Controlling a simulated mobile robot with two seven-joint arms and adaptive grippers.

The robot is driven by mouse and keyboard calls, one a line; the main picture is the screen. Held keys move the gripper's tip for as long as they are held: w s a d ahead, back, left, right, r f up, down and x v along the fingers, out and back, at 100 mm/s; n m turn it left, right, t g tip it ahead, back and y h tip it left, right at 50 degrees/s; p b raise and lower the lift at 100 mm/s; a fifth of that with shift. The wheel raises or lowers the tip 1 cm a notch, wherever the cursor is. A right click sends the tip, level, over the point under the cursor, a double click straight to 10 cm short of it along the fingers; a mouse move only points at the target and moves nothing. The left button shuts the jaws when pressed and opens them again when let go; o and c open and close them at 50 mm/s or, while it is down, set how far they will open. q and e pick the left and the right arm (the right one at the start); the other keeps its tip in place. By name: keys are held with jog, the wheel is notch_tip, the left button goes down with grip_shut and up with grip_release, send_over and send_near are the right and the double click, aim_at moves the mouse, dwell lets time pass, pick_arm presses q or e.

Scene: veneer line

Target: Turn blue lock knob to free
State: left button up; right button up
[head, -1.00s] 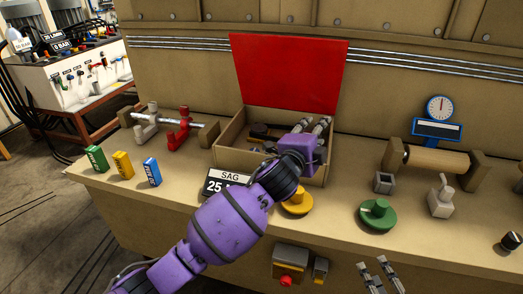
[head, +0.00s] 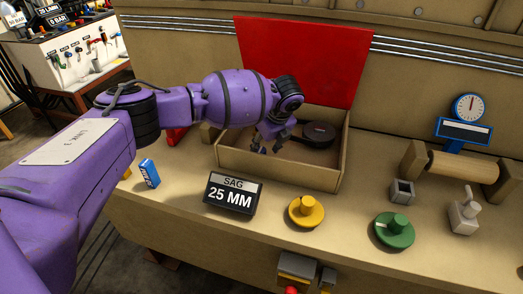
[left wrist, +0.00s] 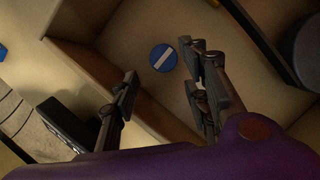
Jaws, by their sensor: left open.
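The blue lock knob (left wrist: 163,58) is a round blue disc with a white bar across it, seen in the left wrist view on the floor of the open wooden box (head: 285,180). The bar lies diagonally in that view. My left gripper (left wrist: 165,90) is open and empty, its fingers apart on either side below the knob in the picture, not touching it as far as I can see. In the head view, my left gripper (head: 271,145) points down into the left part of the box and mostly hides the knob there. My right gripper is out of view.
The red lid (head: 303,60) stands open behind the box. A black round object (head: 318,134) lies inside, right of my gripper. In front are a sag display (head: 231,194) reading 25 MM, a yellow knob (head: 306,212) and a green knob (head: 394,231).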

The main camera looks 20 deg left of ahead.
aim_at(261, 152)
pick_arm(q)
jog(key=x, duration=0.5)
jog(key=shift+f, duration=0.3)
jog(key=shift+w, duration=0.1)
jog(key=c, duration=1.1)
